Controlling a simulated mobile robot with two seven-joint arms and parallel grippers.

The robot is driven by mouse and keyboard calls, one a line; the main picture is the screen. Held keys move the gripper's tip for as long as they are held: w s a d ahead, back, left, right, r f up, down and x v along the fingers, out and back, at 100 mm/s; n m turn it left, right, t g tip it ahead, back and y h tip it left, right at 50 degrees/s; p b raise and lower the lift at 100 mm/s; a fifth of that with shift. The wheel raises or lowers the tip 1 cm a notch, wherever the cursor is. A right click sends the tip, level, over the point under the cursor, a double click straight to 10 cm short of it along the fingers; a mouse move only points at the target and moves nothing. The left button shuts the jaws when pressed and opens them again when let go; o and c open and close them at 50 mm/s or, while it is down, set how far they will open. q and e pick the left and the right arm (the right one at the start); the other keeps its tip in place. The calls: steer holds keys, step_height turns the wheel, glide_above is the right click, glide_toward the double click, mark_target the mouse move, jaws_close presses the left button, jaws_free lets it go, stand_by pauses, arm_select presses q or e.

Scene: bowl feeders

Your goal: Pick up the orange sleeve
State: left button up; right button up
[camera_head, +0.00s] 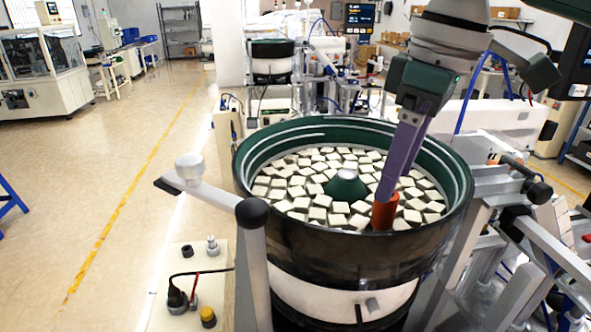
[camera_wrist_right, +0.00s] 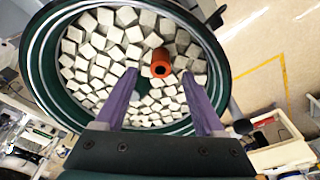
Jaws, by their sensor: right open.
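The orange sleeve (camera_head: 384,212) is a short hollow tube standing among pale blocks inside the round feeder bowl, near its front right. In the right wrist view the sleeve (camera_wrist_right: 161,54) shows its dark open end, and it lies just ahead of the gap between my fingertips. My right gripper (camera_head: 388,192) is open, with long purple fingers reaching down into the bowl beside the sleeve's top. In the wrist view the right gripper (camera_wrist_right: 160,76) has its two fingers well apart with nothing held. Whether a finger touches the sleeve I cannot tell. My left gripper is not in view.
The feeder bowl (camera_head: 255,152) has a raised dark green rim around the blocks and a green cone (camera_head: 346,187) in its middle. A grey post with a black ball (camera_head: 252,213) stands at the front left. Metal framing (camera_head: 480,225) flanks the right. Open floor lies left.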

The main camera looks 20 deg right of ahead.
mark_target(384, 209)
steer(key=f+p, duration=0.1)
steer(key=f, duration=0.2)
steer(key=shift+w+a+f+p, duration=0.15)
steer(key=shift+w+f+p, duration=0.05)
steer(key=shift+f+p, duration=0.2)
steer(key=shift+f, duration=0.5)
steer(key=shift+w, duration=0.1)
steer(key=c, duration=0.3)
jaws_close()
